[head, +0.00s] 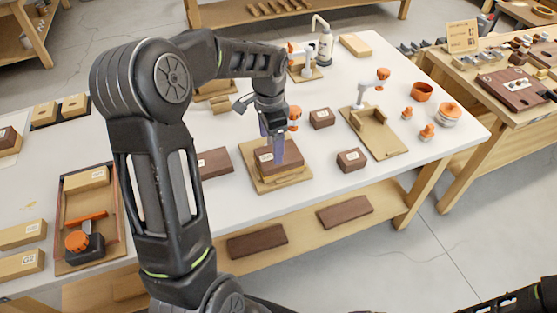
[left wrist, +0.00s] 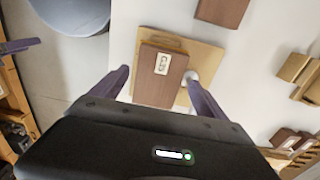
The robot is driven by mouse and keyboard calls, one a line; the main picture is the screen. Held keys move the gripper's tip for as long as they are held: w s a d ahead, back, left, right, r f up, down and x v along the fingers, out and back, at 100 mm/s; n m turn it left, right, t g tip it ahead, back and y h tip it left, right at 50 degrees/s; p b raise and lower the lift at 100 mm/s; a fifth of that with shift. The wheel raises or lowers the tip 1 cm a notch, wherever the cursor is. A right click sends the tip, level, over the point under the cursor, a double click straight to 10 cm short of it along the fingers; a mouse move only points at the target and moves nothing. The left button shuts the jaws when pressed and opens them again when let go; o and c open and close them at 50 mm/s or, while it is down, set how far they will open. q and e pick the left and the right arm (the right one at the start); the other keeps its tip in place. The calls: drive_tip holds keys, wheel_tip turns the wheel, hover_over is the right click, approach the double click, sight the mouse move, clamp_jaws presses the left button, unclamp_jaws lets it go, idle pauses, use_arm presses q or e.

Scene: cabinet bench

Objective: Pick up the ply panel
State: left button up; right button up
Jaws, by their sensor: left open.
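A dark brown block (head: 283,158) with a white label lies on a stack of light tan wood (head: 270,184) near the table's front edge. In the left wrist view the brown block (left wrist: 155,88) lies on the tan board (left wrist: 205,56). The tan wood looks like ply, but I cannot tell for certain which piece is the ply panel. My left gripper (head: 271,146) is open over the block, pointing down. In the left wrist view its fingers (left wrist: 157,77) stand apart on either side of the block. My right gripper is not in view.
An orange-knobbed clamp (head: 295,114) stands close to the left gripper. A tan fixture board (head: 385,140) and small brown blocks (head: 351,159) lie to the right. Another brown panel (head: 214,162) is to the left. The white tabletop (head: 330,187) is bare along the front.

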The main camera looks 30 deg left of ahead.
sight(271, 150)
use_arm(q)
drive_tip(key=shift+f, duration=1.3)
drive_tip(key=shift+f, duration=0.1)
drive_tip(key=shift+f+p, duration=0.25)
drive_tip(key=shift+p, duration=0.2)
drive_tip(key=f, duration=0.2)
drive_tip(key=f+p, duration=0.1)
drive_tip(key=f, duration=0.1)
drive_tip(key=shift+w+f, duration=0.2)
drive_tip(key=shift+f, duration=0.1)
drive_tip(key=shift+c, duration=0.5)
drive_tip(key=shift+r, duration=0.1)
drive_tip(key=c, duration=1.1)
drive_tip(key=shift+r, duration=0.15)
